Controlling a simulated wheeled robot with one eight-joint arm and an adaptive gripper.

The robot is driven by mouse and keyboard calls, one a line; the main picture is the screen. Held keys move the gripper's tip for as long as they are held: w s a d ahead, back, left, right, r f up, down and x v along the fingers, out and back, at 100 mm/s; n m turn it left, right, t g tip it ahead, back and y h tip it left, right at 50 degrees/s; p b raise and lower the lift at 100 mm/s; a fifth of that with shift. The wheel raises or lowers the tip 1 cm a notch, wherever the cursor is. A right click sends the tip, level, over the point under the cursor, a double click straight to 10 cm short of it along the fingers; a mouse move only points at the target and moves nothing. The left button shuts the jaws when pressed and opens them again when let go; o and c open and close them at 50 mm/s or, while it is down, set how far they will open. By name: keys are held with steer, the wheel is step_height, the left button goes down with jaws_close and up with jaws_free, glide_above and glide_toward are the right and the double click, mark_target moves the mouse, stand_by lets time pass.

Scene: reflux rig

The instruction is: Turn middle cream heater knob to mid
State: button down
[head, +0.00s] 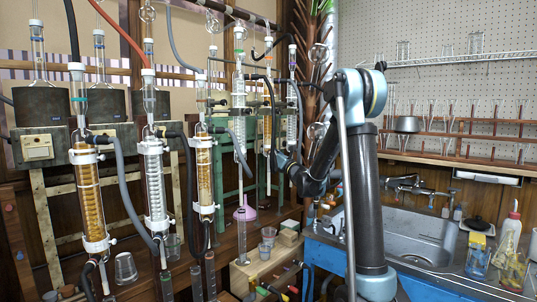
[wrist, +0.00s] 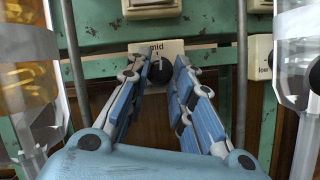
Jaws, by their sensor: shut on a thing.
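The middle cream heater's control plate (wrist: 174,48) is on a worn green frame in the wrist view, with the word "mid" at its top. A round black knob (wrist: 159,71) sits on it below that word. A pale mark at the knob's top appears to point up toward "mid". The blue and grey fingers of my gripper (wrist: 158,78) reach up to the plate and are closed on the knob, one tip at each side. In the head view my gripper (head: 284,162) is among the glassware at the green frame; the knob is hidden there.
Glass columns stand close on both sides of my gripper: one with amber filling (wrist: 25,60) left, a clear one (wrist: 298,50) right. In the head view, a sink (head: 415,238) lies right of my arm.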

steer(key=shift+w+n+y, duration=0.1)
steer(key=shift+n+y, duration=0.3)
steer(key=shift+n, duration=0.6)
steer(key=c, duration=1.4)
jaws_free()
steer(key=shift+d+f, duration=0.1)
steer(key=v, duration=1.2)
steer(key=shift+w, duration=0.1)
